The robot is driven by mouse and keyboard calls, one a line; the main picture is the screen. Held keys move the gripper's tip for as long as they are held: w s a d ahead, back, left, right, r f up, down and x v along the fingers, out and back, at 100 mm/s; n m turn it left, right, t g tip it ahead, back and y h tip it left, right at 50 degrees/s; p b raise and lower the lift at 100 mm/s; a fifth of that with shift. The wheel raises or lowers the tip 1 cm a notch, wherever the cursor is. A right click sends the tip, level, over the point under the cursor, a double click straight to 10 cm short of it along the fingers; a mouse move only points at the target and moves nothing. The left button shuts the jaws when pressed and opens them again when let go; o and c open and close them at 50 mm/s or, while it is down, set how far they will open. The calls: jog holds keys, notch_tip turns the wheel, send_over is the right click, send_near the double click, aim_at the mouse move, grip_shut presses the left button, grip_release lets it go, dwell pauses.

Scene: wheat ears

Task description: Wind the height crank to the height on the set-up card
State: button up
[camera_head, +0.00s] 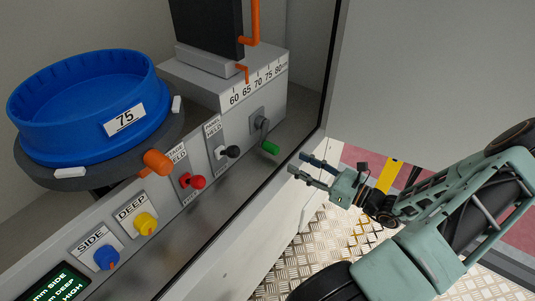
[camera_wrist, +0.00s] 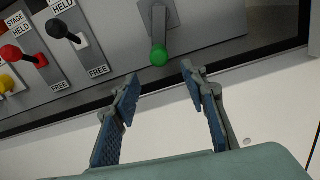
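The height crank (camera_head: 262,130) is a grey arm with a green knob (camera_head: 270,147) on the panel's right end. In the wrist view the crank arm (camera_wrist: 158,20) hangs down, its green knob (camera_wrist: 159,54) lowest. My gripper (camera_head: 299,166) is open and empty, apart from the panel to the right of the knob. In the wrist view my gripper (camera_wrist: 161,76) has the knob just beyond the gap between its fingers. A dark panel with green text (camera_head: 60,286), possibly the set-up card, reads SIDE, DEEP and HIGH; its numbers are cut off. An orange pointer (camera_head: 246,74) stands near 65 on the scale.
A black-knobbed lever (camera_head: 232,151) and a red-knobbed lever (camera_head: 197,182) are left of the crank. Yellow (camera_head: 146,222) and blue (camera_head: 107,258) knobs are farther left. A blue dish (camera_head: 90,110) marked 75 sits on a round stage. A dark frame edge (camera_head: 270,168) runs below the panel.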

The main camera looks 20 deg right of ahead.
aim_at(278, 153)
jog(key=b+x, duration=0.1)
jog(key=x, duration=0.9)
jog(key=shift+w+a, duration=0.1)
jog(key=shift+c, duration=0.3)
grip_shut()
